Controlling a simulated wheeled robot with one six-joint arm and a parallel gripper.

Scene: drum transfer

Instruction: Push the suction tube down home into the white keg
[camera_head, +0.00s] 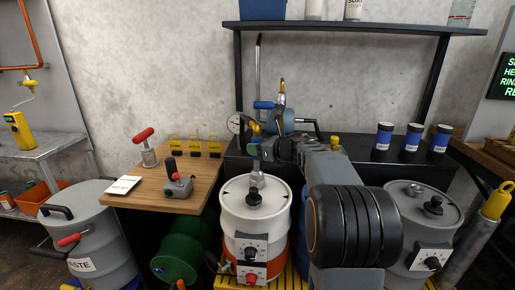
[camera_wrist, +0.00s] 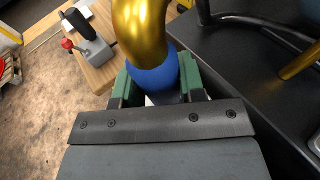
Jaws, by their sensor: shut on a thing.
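The white keg (camera_head: 237,216) stands upright in the middle of the head view, with a dark fitting on its top. The suction tube has a brass elbow (camera_wrist: 142,28) and a blue collar (camera_wrist: 153,74) in the wrist view. My gripper (camera_wrist: 157,88) is shut on the blue collar, with green pads on both sides. In the head view my gripper (camera_head: 259,149) is above the keg's top. A short grey piece (camera_head: 257,179) shows between the gripper and the keg fitting. How deep the tube sits in the keg cannot be told; its lower part is hidden.
A wooden bench (camera_head: 190,190) with a joystick box (camera_head: 178,187) stands left of the keg. A grey keg (camera_head: 425,212) stands right, beyond my arm. A green drum (camera_head: 177,254) lies at lower left.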

